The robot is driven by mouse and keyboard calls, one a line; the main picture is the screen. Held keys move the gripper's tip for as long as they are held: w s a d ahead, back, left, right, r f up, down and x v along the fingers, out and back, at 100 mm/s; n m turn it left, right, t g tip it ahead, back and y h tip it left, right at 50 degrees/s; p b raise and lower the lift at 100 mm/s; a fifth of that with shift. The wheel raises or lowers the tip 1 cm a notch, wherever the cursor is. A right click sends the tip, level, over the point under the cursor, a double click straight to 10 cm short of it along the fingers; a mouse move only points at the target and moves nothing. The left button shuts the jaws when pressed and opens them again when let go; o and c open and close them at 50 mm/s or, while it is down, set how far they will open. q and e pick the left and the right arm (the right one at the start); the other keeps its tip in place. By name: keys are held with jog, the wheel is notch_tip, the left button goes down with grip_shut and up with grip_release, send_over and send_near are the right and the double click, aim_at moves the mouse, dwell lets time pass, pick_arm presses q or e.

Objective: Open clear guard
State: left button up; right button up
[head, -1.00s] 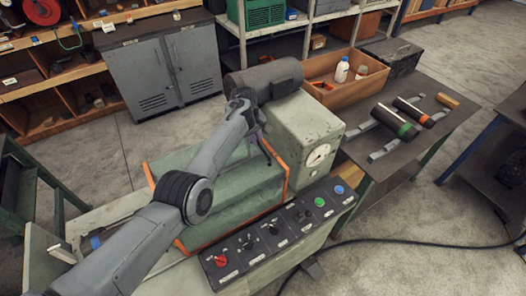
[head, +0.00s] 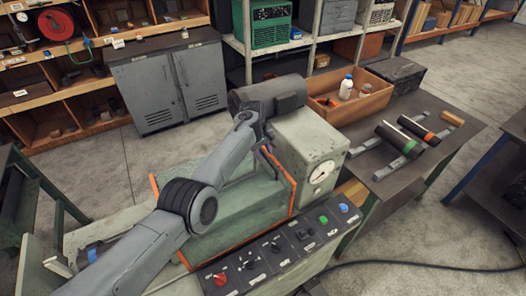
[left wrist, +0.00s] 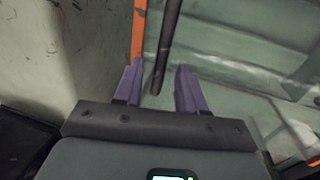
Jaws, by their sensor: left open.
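The clear guard (head: 245,208) is a greenish see-through cover with orange edges on the machine, and it looks closed. My left arm reaches over it from the left. My left gripper (head: 266,150) is at the guard's far right end, beside the grey machine housing, partly hidden by its own wrist. In the left wrist view the two purple fingers of the left gripper (left wrist: 158,88) are apart. A dark bar (left wrist: 166,48) shows between them in the picture; I cannot tell whether they touch it. An orange guard edge (left wrist: 139,30) runs by the left finger. My right gripper is out of view.
A control panel (head: 285,250) with coloured knobs runs along the front. The pale housing with a gauge (head: 309,155) stands right of the guard. A side table (head: 435,140) holds rollers and an orange-brown bin (head: 350,100). Cabinets and shelves stand behind.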

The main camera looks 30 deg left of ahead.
pick_arm(q)
jog(key=shift+s+a+r, duration=0.1)
jog(key=shift+r, duration=0.5)
notch_tip(320, 180, up, 10)
jog(key=s, duration=0.1)
jog(key=shift+s+a+f+p, duration=0.25)
jog(key=shift+s+a+p, duration=0.1)
jog(key=shift+a+p, duration=0.1)
